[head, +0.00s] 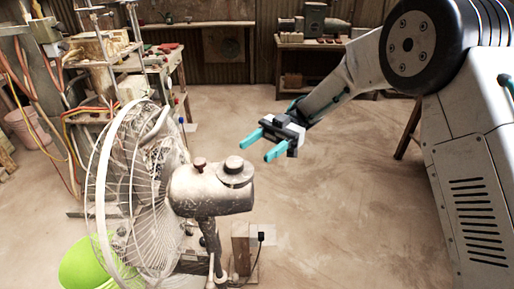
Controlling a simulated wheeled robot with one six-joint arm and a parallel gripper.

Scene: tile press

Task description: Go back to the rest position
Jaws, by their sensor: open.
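My gripper (262,145) has two teal fingers that stand apart with nothing between them. It is held in the air at the middle of the head view, above the bare floor. It points to the left and down in the picture. My arm reaches to it from the upper right. A dusty standing fan (212,188) is below and to the left of my gripper, and the two do not appear to touch.
A cluttered workbench (160,62) stands at the left, with cables hanging beside it. A lime green bucket (80,268) is partly hidden behind the fan. A bench with machines (312,42) stands at the back. The floor (330,210) between is clear.

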